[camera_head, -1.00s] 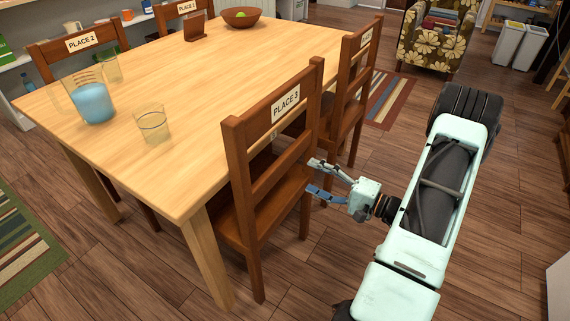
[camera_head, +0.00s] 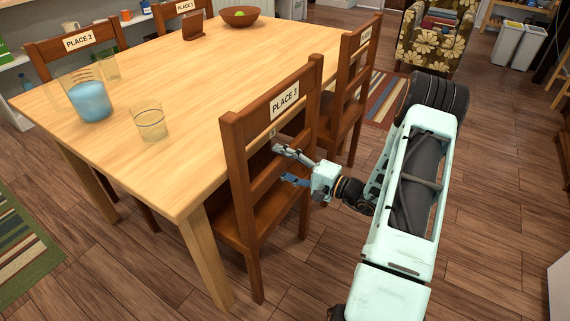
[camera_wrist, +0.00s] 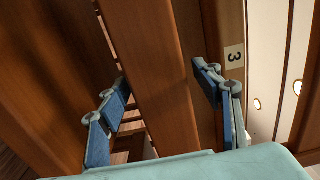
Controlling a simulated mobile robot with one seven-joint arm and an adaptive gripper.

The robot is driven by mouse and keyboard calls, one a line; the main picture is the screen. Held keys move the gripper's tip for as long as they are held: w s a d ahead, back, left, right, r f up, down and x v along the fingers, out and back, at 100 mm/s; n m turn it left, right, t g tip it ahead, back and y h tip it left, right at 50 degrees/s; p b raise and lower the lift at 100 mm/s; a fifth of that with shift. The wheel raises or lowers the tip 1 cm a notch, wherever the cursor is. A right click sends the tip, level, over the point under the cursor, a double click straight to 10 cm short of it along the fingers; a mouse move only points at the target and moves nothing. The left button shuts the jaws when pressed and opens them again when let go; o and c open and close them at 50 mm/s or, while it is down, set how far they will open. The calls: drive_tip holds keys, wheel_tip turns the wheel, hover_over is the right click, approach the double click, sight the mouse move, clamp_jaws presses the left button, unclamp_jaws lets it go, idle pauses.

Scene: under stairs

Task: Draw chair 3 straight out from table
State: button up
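Chair 3 (camera_head: 264,178) is brown wood, with a "PLACE 3" label (camera_head: 284,99) on its top rail. It stands upright at the table's (camera_head: 200,85) near right side, its back facing my arm. My gripper (camera_head: 283,165) is open at the chair back. In the wrist view its two blue fingers (camera_wrist: 165,95) straddle a wooden back rail (camera_wrist: 155,60), one on each side. I cannot tell whether either finger touches the rail. A small "3" tag (camera_wrist: 233,56) shows beyond the right finger. The seat is partly hidden by the back.
A second chair (camera_head: 350,85) stands close beyond chair 3. A glass (camera_head: 151,124) and a jug with blue liquid (camera_head: 91,102) stand on the table. Clear wooden floor (camera_head: 510,200) lies right of my arm. A striped rug (camera_head: 385,100) lies behind.

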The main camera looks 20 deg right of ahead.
clamp_jaws()
drive_tip(key=shift+r, duration=0.2)
idle(0.3)
